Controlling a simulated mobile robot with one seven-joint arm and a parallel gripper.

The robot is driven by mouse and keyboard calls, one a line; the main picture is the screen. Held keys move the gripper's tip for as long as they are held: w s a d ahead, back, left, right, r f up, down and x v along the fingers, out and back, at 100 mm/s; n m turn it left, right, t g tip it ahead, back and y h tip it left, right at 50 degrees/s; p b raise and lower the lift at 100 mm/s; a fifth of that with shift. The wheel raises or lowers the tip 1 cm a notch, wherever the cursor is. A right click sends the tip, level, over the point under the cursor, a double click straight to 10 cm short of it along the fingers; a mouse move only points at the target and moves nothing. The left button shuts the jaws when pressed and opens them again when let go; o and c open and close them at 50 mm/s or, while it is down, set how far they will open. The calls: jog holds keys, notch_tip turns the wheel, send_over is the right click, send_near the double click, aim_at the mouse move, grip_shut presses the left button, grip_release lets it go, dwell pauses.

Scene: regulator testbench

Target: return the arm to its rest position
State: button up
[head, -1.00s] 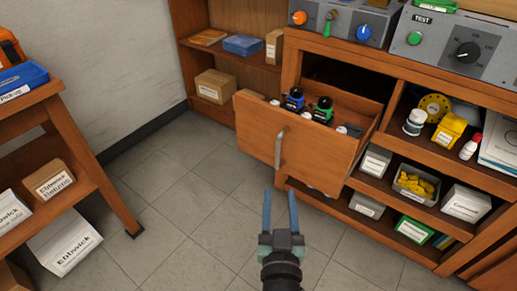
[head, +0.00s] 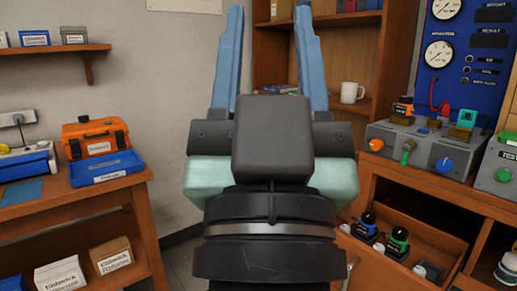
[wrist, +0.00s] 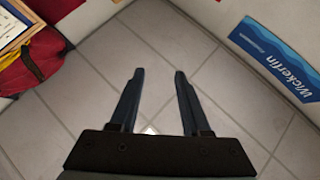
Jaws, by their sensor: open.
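My gripper (head: 268,60) stands large and upright in the middle of the head view, close to the camera. Its two blue fingers are apart with nothing between them. In the wrist view my gripper (wrist: 157,75) is also open and empty, with bare grey floor tiles (wrist: 150,50) beyond its fingers. My arm hides the middle of the head view.
A table at left bears an orange case (head: 96,137) and a blue tray (head: 107,168). A wall shelf (head: 55,50) hangs above. In the wrist view a red bag (wrist: 30,62) lies at left.

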notch_tip(320, 180, up, 33)
jog(key=s+p, duration=0.1)
jog(key=p, duration=3)
jog(key=shift+s+a+f+t, duration=0.15)
jog(key=shift+s+a+t, duration=0.15)
jog(key=shift+s+a, duration=0.15)
